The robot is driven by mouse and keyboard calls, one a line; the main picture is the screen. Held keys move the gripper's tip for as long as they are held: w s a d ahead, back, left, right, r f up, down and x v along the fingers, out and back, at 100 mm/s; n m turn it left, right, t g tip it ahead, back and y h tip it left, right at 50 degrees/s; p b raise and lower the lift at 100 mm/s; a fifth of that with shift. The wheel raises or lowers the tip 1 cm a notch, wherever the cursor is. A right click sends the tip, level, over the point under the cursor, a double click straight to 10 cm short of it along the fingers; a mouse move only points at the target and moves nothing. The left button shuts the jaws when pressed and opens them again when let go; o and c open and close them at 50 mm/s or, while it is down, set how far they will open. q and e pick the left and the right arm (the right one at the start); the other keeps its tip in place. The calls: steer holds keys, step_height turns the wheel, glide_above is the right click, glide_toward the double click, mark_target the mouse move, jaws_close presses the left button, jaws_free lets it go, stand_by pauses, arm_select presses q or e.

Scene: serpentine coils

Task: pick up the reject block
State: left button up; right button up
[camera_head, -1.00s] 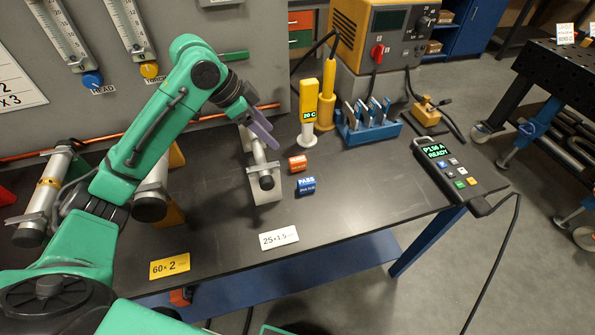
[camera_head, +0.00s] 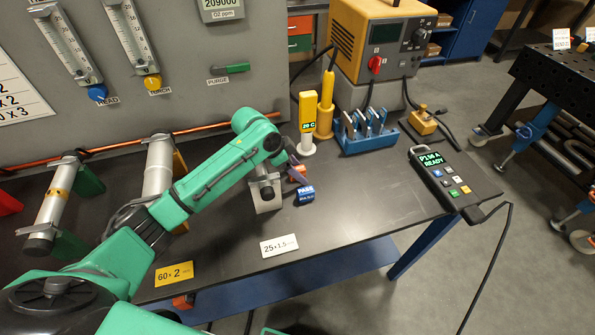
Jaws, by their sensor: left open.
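The reject block, a small orange-red block (camera_head: 294,178), sits on the dark bench top and is partly hidden by my left gripper. A blue block (camera_head: 305,195) marked PASS sits just in front of the orange one. My right gripper is not in view.
A yellow 20 C gauge (camera_head: 308,112) and a blue tool rack (camera_head: 368,140) stand behind. The bench between blocks and meter is clear.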

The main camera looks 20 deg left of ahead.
arm_select(q)
jaws_close()
steer(key=shift+r, duration=0.1)
